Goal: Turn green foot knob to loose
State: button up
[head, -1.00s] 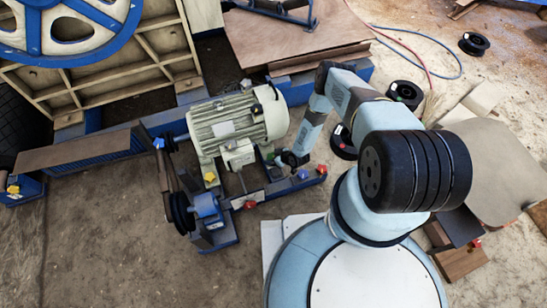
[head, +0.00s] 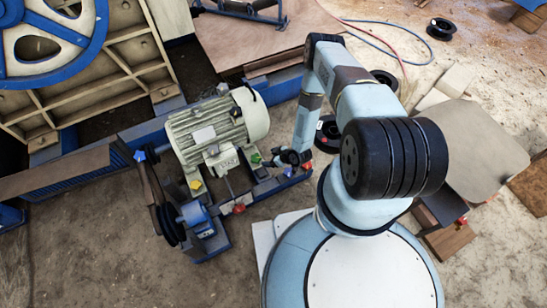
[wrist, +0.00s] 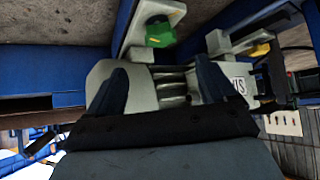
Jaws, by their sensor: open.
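The green foot knob (head: 256,158) sits at the right foot of the pale ribbed motor (head: 217,127) in the head view. In the wrist view the green knob (wrist: 158,33) is on a pale foot plate, beyond and above my fingertips. My gripper (head: 277,158) is just right of the knob in the head view. In the wrist view my gripper (wrist: 160,82) has its two dark fingers spread apart. Nothing is held between them, and the knob appears apart from both fingers.
A yellow knob (head: 196,185) is at the motor's left foot. Red knobs (head: 238,208) stand along the blue base rail in front. A belt pulley (head: 170,222) is at the left, and a blue and cream flywheel (head: 45,45) at upper left. Bare ground lies at lower left.

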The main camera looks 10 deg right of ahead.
jog(key=shift+v, duration=1.05)
